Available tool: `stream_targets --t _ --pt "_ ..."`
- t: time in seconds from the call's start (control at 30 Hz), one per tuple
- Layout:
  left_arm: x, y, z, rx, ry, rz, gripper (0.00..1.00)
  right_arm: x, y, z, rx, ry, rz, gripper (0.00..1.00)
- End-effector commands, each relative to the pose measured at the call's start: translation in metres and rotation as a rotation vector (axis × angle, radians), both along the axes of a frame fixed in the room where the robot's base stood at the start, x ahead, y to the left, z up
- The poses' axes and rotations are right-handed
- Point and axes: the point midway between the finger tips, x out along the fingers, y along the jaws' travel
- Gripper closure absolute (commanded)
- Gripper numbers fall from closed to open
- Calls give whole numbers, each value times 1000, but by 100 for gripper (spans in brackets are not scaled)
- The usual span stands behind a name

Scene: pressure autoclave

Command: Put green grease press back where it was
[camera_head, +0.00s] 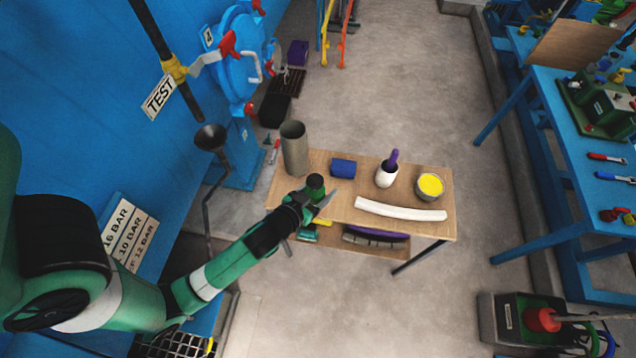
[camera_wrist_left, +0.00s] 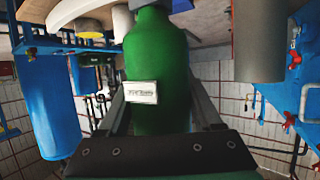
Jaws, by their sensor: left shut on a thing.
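The green grease press (camera_head: 315,184) is a green cylinder at the left part of the small wooden table (camera_head: 340,208). My left gripper (camera_head: 317,202) is shut on it, coming in from the lower left. In the left wrist view the press (camera_wrist_left: 157,65) stands between the two fingers, with a small white label facing the camera. Part of the press is hidden by the gripper in the head view. I cannot tell whether its base touches the tabletop. My right gripper is not in view.
On the table are a tall grey cylinder (camera_head: 295,148) behind the press, a blue roll (camera_head: 343,168), a white container with a purple top (camera_head: 387,174), a yellow-filled tin (camera_head: 430,186) and a white curved strip (camera_head: 400,209). A funnel (camera_head: 210,138) stands left. A lower shelf holds several items.

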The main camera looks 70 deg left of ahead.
Motion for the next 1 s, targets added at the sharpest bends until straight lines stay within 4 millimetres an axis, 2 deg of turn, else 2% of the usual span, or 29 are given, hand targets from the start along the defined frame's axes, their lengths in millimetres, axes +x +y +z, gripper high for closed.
stream_targets --t 0.03,0.13,0.2,0.33,0.6,0.7,0.83,1.0 --pt "6 17 -5 -1 -4 11 100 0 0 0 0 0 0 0" --pt "16 43 -18 0 -7 11 100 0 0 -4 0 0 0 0" --pt "21 53 -40 -1 -3 6 100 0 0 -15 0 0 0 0" --pt "29 70 -60 1 -5 3 100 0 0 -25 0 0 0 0" --pt "33 78 -70 4 -4 -2 100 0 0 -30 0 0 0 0" --pt "35 85 -87 0 -2 0 100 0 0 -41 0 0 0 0" --pt "35 84 -106 3 -3 0 100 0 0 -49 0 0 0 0" --pt "35 84 -106 3 -4 0 100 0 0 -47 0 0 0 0"
